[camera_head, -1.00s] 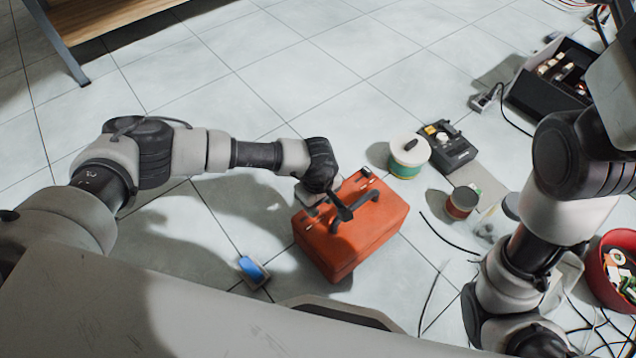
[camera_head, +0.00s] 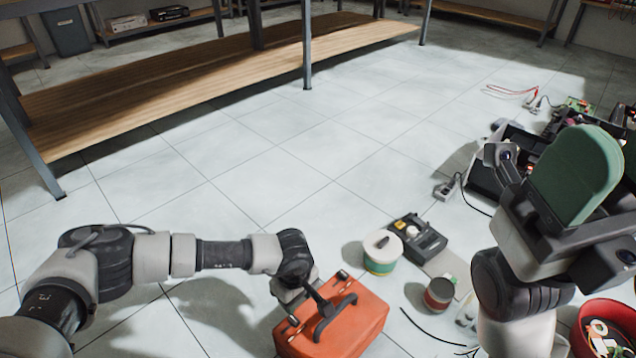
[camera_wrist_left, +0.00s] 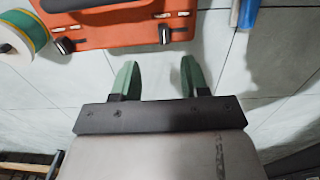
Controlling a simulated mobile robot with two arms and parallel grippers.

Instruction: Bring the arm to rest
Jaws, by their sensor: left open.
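My left arm comes in from the left in the head view, with its left gripper (camera_head: 290,290) at the far left side of the orange-red toolbox (camera_head: 358,325). The toolbox stands on the floor with its black handle on top. The toolbox also shows at the top of the left wrist view (camera_wrist_left: 120,28). There the green fingers of my left gripper (camera_wrist_left: 157,70) are spread, with only floor between them, and their tips look apart from the toolbox. My right arm is at the right, with a large green pad that looks like a right gripper finger (camera_head: 576,175); its jaw opening is hidden.
A white-and-green spool (camera_head: 382,262), a dark device (camera_head: 418,238), a small reddish can (camera_head: 438,295) and a red bin (camera_head: 610,312) with small parts stand to the right. A wooden shelf (camera_head: 150,95) runs behind. The middle floor is clear.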

